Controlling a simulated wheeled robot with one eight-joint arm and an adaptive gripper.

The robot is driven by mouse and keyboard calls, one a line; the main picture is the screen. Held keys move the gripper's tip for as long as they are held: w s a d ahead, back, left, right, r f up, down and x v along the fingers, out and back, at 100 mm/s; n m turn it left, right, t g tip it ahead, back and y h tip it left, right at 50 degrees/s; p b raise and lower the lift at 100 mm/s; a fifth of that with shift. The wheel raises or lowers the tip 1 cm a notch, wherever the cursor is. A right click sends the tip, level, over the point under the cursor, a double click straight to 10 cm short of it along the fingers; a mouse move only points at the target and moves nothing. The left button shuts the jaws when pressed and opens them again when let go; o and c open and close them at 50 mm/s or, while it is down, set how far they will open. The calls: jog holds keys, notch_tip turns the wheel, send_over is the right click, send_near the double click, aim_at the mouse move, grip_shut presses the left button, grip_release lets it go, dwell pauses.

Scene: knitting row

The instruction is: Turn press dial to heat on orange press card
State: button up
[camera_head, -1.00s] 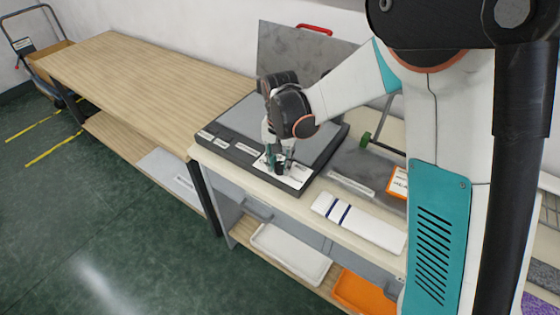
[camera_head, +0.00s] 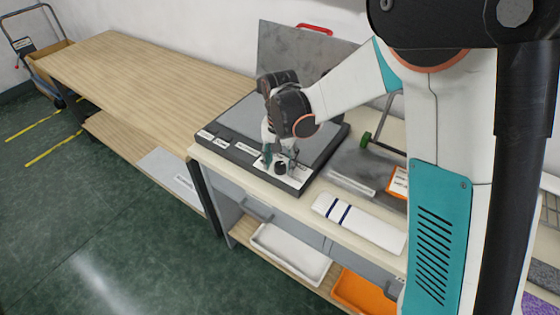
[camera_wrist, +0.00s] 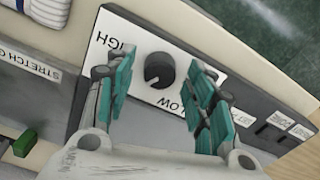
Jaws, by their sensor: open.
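The press dial (camera_wrist: 159,70) is a round black knob on a white plate (camera_wrist: 135,38) on the press front; in the wrist view "HIGH" and "LOW" are partly readable on the plate. The dial also shows in the head view (camera_head: 280,168). My gripper (camera_wrist: 165,82) is open, its teal fingers on either side of the dial and apart from it. It also shows in the head view (camera_head: 280,156), over the plate. The press (camera_head: 240,125) is grey with a raised lid (camera_head: 300,55) and red handle. An orange-edged card (camera_head: 398,183) stands to the right; its writing is too small to read.
A folded white cloth with dark blue stripes (camera_head: 358,222) lies on the bench right of the press. A white tray (camera_head: 290,252) and an orange bin (camera_head: 367,292) sit on the shelf below. A long wooden table (camera_head: 140,75) at left is clear on top.

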aim_at(280, 164)
notch_tip(280, 164, up, 12)
dwell(0.5)
dwell(0.3)
